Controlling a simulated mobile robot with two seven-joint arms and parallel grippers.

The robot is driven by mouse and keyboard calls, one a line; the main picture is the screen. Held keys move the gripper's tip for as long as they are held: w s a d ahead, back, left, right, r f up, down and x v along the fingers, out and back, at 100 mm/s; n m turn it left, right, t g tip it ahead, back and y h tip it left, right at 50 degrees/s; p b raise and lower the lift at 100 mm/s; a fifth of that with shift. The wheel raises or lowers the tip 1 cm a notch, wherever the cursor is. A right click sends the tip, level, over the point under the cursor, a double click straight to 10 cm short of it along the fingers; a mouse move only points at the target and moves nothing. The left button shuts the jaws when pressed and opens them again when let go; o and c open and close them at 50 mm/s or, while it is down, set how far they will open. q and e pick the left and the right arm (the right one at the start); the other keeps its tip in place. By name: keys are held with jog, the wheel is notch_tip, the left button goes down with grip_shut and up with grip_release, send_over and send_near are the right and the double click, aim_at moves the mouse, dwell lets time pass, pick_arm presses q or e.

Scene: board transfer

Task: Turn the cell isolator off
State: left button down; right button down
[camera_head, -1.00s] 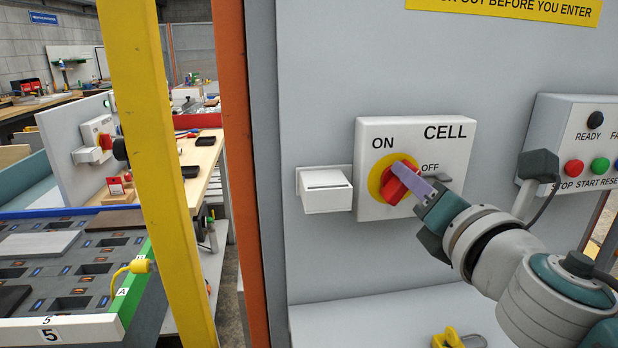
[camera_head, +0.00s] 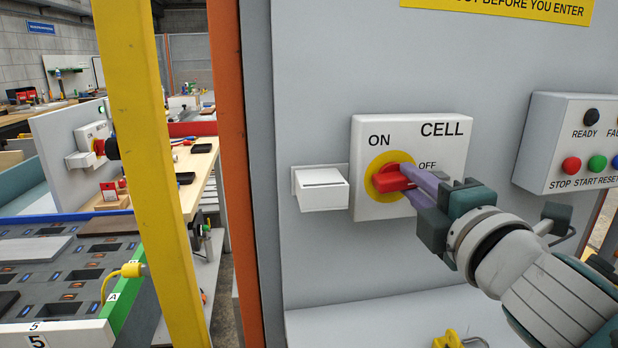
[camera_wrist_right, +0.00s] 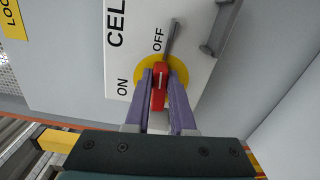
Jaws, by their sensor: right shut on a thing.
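The cell isolator is a white box (camera_head: 437,135) marked CELL on a grey panel, with a red handle (camera_head: 391,181) on a yellow disc (camera_head: 374,169). ON is at the disc's upper left and OFF at its right. In the head view the handle lies nearly level, towards the right below OFF. My right gripper (camera_head: 418,184) is shut on the red handle, with purple fingers on both sides of it. The wrist view shows the red handle (camera_wrist_right: 158,86) between the fingertips (camera_wrist_right: 160,82). The fingers hide part of the box. My left gripper is not in view.
A white holder (camera_head: 322,190) sticks out left of the isolator. A button box (camera_head: 570,140) is on the right. A yellow padlock (camera_head: 447,341) lies on the ledge below. Yellow (camera_head: 150,170) and orange (camera_head: 237,180) posts stand at the left.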

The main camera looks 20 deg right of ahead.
jog(key=shift+f+m, duration=0.1)
jog(key=shift+m, duration=0.5)
jog(key=c, duration=0.8)
grip_release()
jog(key=shift+o, duration=0.2)
jog(key=b+v, duration=0.1)
jog(key=v, duration=0.9)
jog(key=shift+b, duration=0.35)
jog(key=shift+d, duration=0.1)
